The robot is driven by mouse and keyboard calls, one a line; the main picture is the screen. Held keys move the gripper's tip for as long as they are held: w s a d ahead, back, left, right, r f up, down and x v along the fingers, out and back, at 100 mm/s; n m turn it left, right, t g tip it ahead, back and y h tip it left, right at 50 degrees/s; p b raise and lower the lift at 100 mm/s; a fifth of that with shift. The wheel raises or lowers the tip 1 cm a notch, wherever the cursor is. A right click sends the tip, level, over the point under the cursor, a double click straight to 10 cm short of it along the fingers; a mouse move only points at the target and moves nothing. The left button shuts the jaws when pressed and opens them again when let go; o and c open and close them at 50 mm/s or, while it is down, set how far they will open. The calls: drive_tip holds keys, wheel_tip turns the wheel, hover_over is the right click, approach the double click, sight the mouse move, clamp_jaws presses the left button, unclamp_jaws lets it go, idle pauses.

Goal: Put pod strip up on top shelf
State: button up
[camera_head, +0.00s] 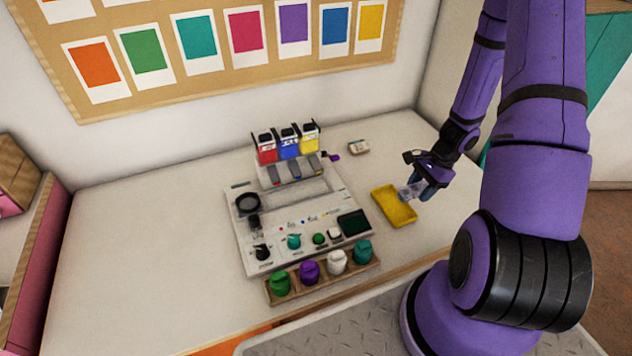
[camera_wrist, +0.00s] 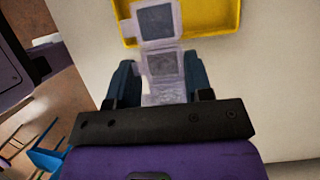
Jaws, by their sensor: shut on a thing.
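The pod strip (camera_wrist: 160,62) is a pale, translucent strip of square pods with dark faces. In the wrist view it stands out from between the two fingers of my gripper (camera_wrist: 161,85), which is shut on it. Its far end overlaps the yellow tray (camera_wrist: 213,32); I cannot tell whether it touches the tray. In the head view the strip (camera_head: 408,190) shows at the right edge of the yellow tray (camera_head: 392,209), with my gripper (camera_head: 419,190) just to its right. The lower part of the strip is hidden between the fingers. No top shelf can be made out for certain.
A white console (camera_head: 290,225) with knobs and red, blue and yellow bottles stands left of the tray. A wooden rack (camera_head: 322,282) of several small jars lies along its front. A small pale box (camera_head: 359,147) lies behind the tray. The table's left side is clear.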

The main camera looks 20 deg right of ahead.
hover_over(362, 186)
drive_tip(key=d, duration=0.1)
drive_tip(key=shift+d+f, duration=0.15)
drive_tip(key=shift+f, duration=2.35)
drive_tip(key=shift+f, duration=0.15)
drive_tip(key=o, duration=0.7)
